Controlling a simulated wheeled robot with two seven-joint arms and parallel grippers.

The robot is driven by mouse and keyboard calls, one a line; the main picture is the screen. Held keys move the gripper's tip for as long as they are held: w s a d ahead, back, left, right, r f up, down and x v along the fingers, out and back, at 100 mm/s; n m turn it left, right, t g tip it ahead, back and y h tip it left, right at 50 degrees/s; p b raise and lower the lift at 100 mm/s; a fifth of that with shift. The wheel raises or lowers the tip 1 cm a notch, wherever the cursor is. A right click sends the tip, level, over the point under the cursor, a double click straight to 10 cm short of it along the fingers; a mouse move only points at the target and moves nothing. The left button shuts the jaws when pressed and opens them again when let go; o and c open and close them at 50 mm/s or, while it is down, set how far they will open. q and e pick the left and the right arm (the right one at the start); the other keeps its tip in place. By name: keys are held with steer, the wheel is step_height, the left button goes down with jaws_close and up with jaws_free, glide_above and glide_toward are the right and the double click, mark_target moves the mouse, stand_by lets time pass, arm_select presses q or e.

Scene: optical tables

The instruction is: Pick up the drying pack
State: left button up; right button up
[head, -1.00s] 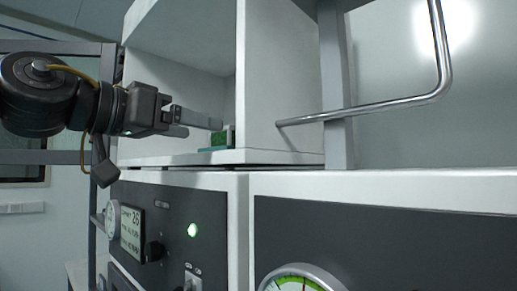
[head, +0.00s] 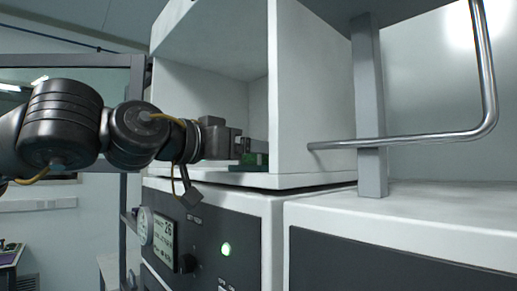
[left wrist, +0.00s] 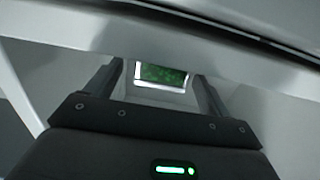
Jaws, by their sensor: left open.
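The drying pack is a small green thing (head: 257,159) on the floor of a white open-fronted compartment, next to its right wall in the head view. In the left wrist view the green pack (left wrist: 162,75), with a pale edge, sits between the two fingers. My left gripper (head: 243,147) reaches into the compartment from the left, and its fingers partly hide the pack. The fingers are apart in the left wrist view (left wrist: 158,85), one on each side of the pack, with gaps. Whether they reach down alongside it is unclear. My right gripper is out of view.
The white compartment (head: 290,95) has a solid right wall and a floor ledge (head: 235,178) close under my gripper. A metal bar handle (head: 420,138) and grey post (head: 370,110) stand to the right. Below is a dark control panel (head: 205,240) with a green light.

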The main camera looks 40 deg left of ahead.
arm_select(q)
steer(key=w+p, duration=0.1)
steer(key=w, duration=0.2)
steer(key=shift+w+f, duration=0.15)
steer(key=shift+w, duration=0.2)
steer(key=shift+s, duration=0.2)
steer(key=c, duration=1.1)
steer(key=shift+c, duration=0.2)
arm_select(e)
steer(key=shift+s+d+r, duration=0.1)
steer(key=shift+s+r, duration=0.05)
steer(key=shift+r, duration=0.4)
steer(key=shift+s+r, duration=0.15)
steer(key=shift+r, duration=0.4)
